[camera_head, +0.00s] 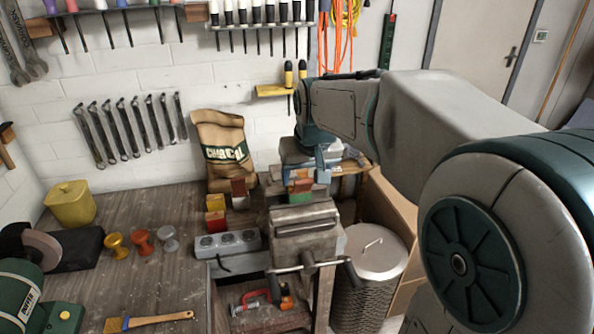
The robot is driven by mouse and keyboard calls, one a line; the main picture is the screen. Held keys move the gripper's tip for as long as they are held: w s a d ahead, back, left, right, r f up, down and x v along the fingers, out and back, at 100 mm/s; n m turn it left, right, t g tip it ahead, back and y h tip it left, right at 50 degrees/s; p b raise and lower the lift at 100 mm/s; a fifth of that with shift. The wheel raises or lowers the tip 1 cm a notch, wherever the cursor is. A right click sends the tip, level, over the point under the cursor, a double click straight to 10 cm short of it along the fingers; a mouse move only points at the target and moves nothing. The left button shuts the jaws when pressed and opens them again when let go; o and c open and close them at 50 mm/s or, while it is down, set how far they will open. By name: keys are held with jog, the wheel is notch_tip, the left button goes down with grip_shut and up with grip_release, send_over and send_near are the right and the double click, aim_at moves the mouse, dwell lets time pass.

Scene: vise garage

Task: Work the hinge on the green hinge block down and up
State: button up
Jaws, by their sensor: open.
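The green hinge block (300,197) sits at the top of the grey vise (306,225), seemingly between its jaws. A reddish-brown hinge piece (301,184) shows upright just above the green part. My gripper (304,178) is open, with its blue fingers pointing down around or just in front of the hinge piece. The view is too small to tell whether the fingers touch it. My arm comes in from the right and leaves the block's front in view.
Other blocks, one red and yellow (215,212) and one brown and white (239,192), stand left of the vise. A power strip (227,243) lies in front of them. A charcoal bag (224,150) stands behind. A lidded bin (374,252) is right of the vise.

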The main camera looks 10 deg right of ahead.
aim_at(303, 186)
jog(key=shift+x, duration=1.25)
jog(key=c, duration=1.4)
